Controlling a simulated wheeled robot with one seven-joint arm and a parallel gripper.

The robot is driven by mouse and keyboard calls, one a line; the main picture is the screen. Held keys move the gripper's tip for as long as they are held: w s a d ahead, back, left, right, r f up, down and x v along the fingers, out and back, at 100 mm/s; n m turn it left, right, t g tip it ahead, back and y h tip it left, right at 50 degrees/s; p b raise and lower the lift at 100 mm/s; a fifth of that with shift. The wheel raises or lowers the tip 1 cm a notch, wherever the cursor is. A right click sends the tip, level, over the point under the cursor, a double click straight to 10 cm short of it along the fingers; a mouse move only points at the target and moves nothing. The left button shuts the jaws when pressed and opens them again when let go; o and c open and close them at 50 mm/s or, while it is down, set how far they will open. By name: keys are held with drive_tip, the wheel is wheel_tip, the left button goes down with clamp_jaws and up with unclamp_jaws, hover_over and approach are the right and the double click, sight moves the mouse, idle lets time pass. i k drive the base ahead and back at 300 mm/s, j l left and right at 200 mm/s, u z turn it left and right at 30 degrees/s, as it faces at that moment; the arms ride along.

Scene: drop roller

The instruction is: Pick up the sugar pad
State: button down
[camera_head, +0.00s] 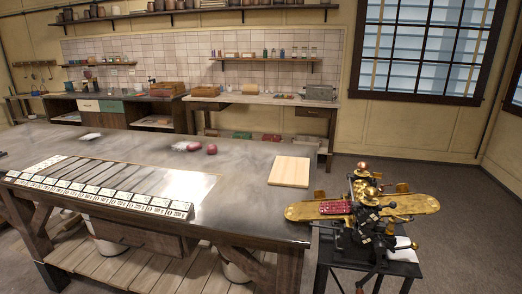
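I cannot tell for certain which thing is the sugar pad. A pink and white lump (180,146) and a rounder dark pink lump (212,149) lie close together at the back of the metal-topped table. A small flat red piece (335,207) lies on the left brass plate of the drop roller (362,205), at the lower right. A flat whitish piece (90,136) lies at the table's back left. My gripper is not in view.
The long table (150,140) has a pale board (290,171) at its right end and a row of numbered white cards (100,198) along its front left. Its middle is clear. Shelves and a back counter (260,99) line the wall. Open floor (450,190) lies right of the table.

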sight(344, 207)
drive_tip(key=i+j+u, duration=0.15)
drive_tip(key=i+u, duration=0.8)
drive_tip(key=i+l+u, duration=0.3)
drive_tip(key=i+u, duration=0.2)
drive_tip(key=k, duration=0.05)
